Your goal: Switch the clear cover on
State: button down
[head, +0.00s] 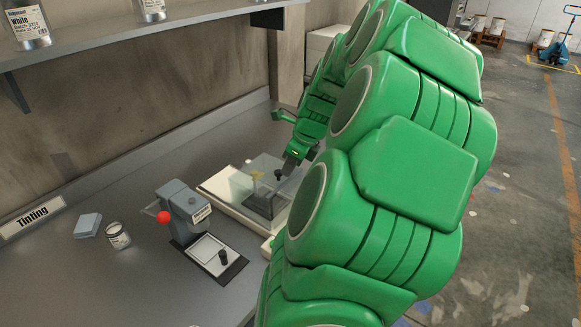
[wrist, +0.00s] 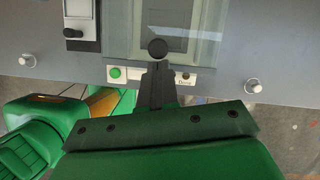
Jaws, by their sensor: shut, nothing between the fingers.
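The clear cover (head: 262,184) is a see-through box on a pale machine (head: 222,187) on the bench. In the wrist view its clear pane (wrist: 206,28) spans the top middle. A round black knob (wrist: 157,48) shows there, also in the head view (head: 279,174). My gripper (head: 289,164) is at the cover's near side, partly hidden by my arm. In the wrist view my gripper (wrist: 157,68) is shut and empty, its tips right at the knob; I cannot tell whether they touch. A green button (wrist: 116,73) sits on the front strip, left of the tips.
A grey device with a red ball (head: 163,217) stands left of the machine. A small jar (head: 117,236) and a blue-grey block (head: 87,225) lie further left. A shelf (head: 130,30) with cans hangs above. My arm hides the bench's right side.

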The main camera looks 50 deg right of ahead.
send_over(252, 163)
jog(key=w, duration=0.2)
jog(key=shift+s+a, duration=0.1)
jog(key=shift+a, duration=0.25)
dwell(0.3)
jog(key=shift+s+d, duration=0.1)
jog(key=shift+s, duration=0.3)
jog(key=s, duration=0.1)
jog(key=s+d, duration=0.1)
jog(key=s, duration=0.1)
jog(key=a+v, duration=0.1)
jog(key=v, duration=0.9)
jog(key=shift+d, duration=0.45)
